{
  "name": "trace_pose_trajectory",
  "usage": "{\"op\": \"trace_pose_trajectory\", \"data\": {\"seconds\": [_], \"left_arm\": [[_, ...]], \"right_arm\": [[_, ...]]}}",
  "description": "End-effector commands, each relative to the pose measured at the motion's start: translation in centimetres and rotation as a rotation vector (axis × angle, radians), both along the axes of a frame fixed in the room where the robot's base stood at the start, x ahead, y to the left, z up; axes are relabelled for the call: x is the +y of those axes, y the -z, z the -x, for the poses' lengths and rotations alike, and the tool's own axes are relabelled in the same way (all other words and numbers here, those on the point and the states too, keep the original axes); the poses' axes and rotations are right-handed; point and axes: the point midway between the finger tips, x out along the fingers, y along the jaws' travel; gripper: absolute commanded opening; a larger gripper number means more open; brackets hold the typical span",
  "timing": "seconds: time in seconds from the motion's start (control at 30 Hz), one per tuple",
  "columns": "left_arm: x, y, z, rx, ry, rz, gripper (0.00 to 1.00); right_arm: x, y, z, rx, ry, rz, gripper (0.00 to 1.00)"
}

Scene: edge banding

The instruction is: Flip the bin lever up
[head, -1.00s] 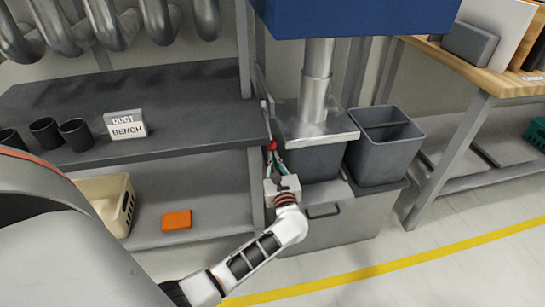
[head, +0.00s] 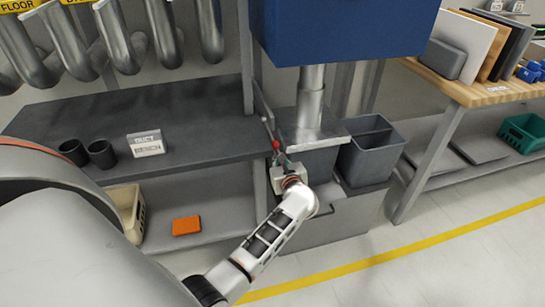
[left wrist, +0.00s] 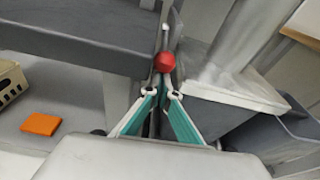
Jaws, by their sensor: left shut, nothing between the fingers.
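The bin lever shows as a thin rod with a red knob (head: 276,144), beside the metal column under the blue housing. The red knob (left wrist: 165,62) also shows in the left wrist view, with a pale-tipped rod above it. My left gripper (head: 279,158) is just below the knob. In the left wrist view its teal-sided fingers (left wrist: 161,93) point at the knob, shut and empty, with the tips just below it. I cannot tell whether they touch it. The lever's lower part is hidden. My right gripper is not in view.
A dark bench (head: 200,125) with a sign (head: 146,144) and black cups (head: 102,154) is on the left. A cream basket (head: 128,210) and orange box (head: 186,225) are on its lower shelf. A grey bin (head: 370,155) stands right of the column. A wooden-topped table (head: 465,90) is at the right.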

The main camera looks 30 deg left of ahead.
Motion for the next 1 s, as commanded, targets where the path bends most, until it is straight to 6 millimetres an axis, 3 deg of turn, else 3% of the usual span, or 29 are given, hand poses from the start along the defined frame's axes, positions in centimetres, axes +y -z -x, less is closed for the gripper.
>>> {"op": "trace_pose_trajectory", "data": {"seconds": [0.47, 0.63, 0.83, 0.9, 1.0], "left_arm": [[-0.1, -0.2, 0.1, 0.002, 0.000, -0.002, 0.00], [-0.4, 1.5, 0.2, 0.007, 0.000, -0.001, 0.00], [-1.2, 5.3, 0.2, 0.018, -0.001, -0.001, 0.00], [-2.5, 3.2, 1.0, 0.003, 0.000, 0.003, 0.00], [-4.0, 1.8, 2.2, -0.005, 0.000, 0.003, 0.00]], "right_arm": [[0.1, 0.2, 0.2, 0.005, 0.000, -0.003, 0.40], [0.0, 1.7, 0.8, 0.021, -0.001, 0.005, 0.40], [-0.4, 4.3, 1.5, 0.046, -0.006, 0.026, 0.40], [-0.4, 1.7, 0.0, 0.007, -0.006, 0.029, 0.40], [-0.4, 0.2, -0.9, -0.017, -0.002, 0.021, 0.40]]}}
